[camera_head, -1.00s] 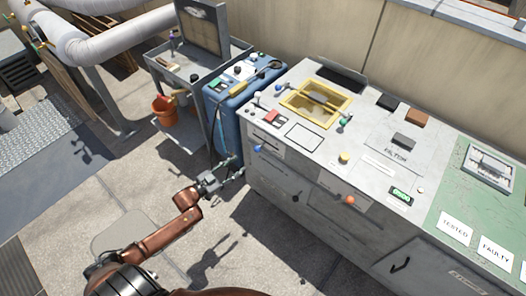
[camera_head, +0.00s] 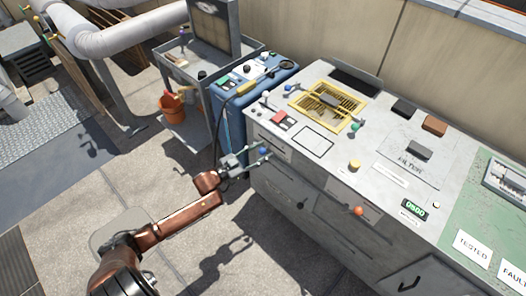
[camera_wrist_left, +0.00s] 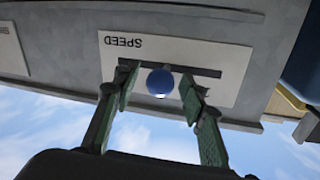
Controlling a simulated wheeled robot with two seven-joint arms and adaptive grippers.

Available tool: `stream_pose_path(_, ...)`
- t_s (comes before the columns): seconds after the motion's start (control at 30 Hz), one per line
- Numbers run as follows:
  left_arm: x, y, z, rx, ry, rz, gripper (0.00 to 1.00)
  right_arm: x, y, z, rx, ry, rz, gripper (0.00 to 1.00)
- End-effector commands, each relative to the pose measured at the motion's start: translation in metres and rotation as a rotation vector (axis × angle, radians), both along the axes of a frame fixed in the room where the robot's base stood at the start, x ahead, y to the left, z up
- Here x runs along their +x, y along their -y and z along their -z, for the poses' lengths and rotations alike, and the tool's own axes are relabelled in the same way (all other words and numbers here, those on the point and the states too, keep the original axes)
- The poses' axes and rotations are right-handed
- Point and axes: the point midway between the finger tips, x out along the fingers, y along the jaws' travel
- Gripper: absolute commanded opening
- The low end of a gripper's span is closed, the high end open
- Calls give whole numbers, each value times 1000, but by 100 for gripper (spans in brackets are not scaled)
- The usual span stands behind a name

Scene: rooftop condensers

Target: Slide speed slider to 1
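The speed slider's blue knob (camera_wrist_left: 160,82) sits on a dark horizontal slot (camera_wrist_left: 205,73) in a white plate (camera_wrist_left: 228,80) marked SPEED, which reads upside down in the left wrist view. The knob is a little left of the slot's middle there. In the head view the knob (camera_head: 264,151) is on the bench's front face, near its left end. My left gripper (camera_wrist_left: 158,86) is open, with a green finger on either side of the knob and a gap to each. It also shows in the head view (camera_head: 257,162). My right gripper is not in view.
A blue unit (camera_head: 231,112) stands left of the bench. The floor before the bench is open.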

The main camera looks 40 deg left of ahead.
Motion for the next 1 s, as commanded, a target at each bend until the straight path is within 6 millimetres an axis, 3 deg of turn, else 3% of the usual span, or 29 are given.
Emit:
stream_pose_path(0.23,0,0,0,0,0,0,39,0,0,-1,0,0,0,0)
stream_pose_path(0.8,0,0,0,0,0,0,0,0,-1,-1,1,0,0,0)
stream_pose_path(1.0,0,0,0,0,0,0,0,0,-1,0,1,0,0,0)
